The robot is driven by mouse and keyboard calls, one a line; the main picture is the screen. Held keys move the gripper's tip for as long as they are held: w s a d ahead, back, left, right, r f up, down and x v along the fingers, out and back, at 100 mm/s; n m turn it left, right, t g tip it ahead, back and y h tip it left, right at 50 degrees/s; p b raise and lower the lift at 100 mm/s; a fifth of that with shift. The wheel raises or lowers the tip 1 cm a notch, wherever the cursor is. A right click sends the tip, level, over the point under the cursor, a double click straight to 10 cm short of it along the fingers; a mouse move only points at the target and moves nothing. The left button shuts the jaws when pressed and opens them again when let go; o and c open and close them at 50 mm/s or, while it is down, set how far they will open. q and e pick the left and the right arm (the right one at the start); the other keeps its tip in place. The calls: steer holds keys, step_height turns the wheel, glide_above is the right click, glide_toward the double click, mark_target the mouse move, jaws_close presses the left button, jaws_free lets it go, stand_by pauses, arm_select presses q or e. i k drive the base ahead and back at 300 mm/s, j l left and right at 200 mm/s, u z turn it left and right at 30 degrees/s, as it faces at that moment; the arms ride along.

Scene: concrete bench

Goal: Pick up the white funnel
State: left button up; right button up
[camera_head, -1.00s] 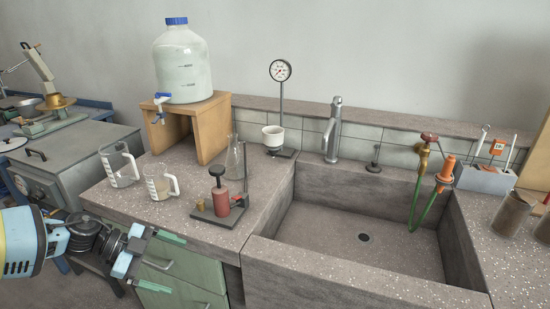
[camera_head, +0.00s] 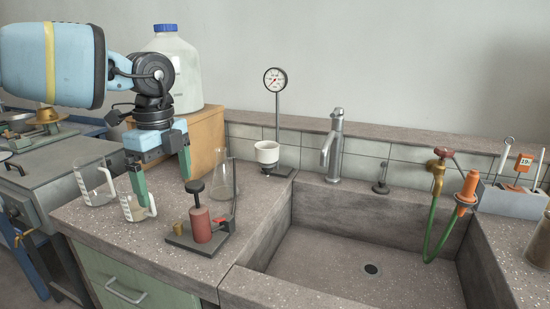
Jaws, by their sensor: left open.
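The white funnel (camera_head: 267,152), a cup with a narrower lower part, is upright at the back of the bench, in front of the gauge post. Its lower end is close to the dark stand base, and I cannot tell how it is supported. My left gripper (camera_head: 166,192) points down with its two green fingers apart and nothing between them. It is left of the funnel and nearer the front, well apart from it. My right gripper is out of view.
The dial gauge (camera_head: 275,79) rises behind the funnel. The sink (camera_head: 325,258) lies to the right. Another beaker (camera_head: 93,186) stands left.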

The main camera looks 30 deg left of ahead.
mark_target(267, 152)
steer(key=i, duration=1.3)
